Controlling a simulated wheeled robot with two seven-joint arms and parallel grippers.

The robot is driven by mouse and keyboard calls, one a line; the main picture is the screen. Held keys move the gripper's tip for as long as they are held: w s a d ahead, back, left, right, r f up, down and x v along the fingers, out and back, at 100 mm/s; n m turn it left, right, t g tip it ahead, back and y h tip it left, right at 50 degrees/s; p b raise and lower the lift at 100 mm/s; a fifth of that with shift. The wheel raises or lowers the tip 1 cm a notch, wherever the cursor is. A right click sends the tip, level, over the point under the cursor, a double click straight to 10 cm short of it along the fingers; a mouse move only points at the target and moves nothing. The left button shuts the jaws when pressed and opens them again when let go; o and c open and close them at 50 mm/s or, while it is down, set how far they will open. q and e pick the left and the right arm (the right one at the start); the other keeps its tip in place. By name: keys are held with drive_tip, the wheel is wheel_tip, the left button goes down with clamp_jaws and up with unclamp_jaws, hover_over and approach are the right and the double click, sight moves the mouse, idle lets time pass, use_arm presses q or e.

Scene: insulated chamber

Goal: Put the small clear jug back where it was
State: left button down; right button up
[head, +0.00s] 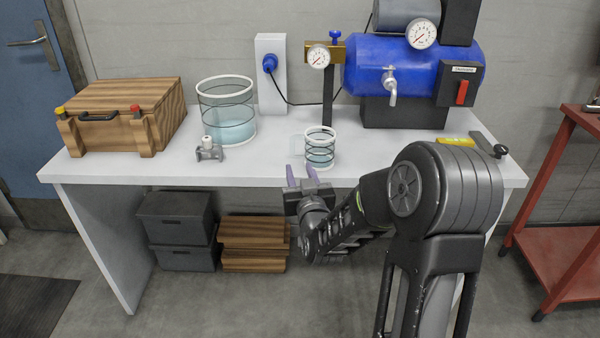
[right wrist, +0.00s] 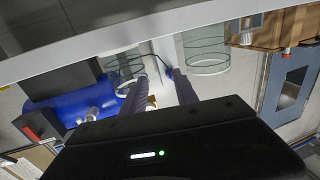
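The small clear jug (head: 320,150) stands upright on the white table near its front edge, with bluish liquid inside and dark rings around it. It also shows in the right wrist view (right wrist: 125,64), beyond one finger. My right gripper (head: 302,176) is at the table's front edge, just in front and left of the jug. Its two purple fingers are apart with nothing held between them, as the right wrist view (right wrist: 158,90) also shows. The jug appears outside the fingers; whether one touches it I cannot tell. My left gripper is not in view.
A larger clear vessel (head: 227,112) with liquid stands left, behind a small metal valve (head: 209,150). A wooden case (head: 120,108) is at far left. A gauge stand (head: 327,85) and blue tank (head: 412,65) are behind. The table (head: 262,160) is clear between the vessels.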

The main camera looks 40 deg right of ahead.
drive_tip(key=s+a+f+n+g+y, duration=0.1)
drive_tip(key=s+a+f+g+y, duration=0.3)
drive_tip(key=a+f, duration=0.8)
drive_tip(key=s+a+f+n+g+y, duration=0.3)
drive_tip(key=a+f, duration=0.5)
drive_tip(key=f, duration=0.9)
drive_tip(key=s+a+f+g+y, duration=0.2)
drive_tip(key=s+a+f+g, duration=0.2)
drive_tip(key=s+a, duration=0.4)
drive_tip(key=s+a+f+g+y, duration=0.3)
drive_tip(key=s+a+f, duration=0.4)
drive_tip(key=s, duration=0.7)
drive_tip(key=shift+a+m+g, duration=0.3)
drive_tip(key=shift+a+g, duration=0.5)
drive_tip(key=shift+a, duration=0.1)
wheel_tip(320, 180, up, 12)
drive_tip(key=p, duration=1.1)
drive_tip(key=shift+p, duration=0.35)
drive_tip(key=shift+w+f, duration=0.1)
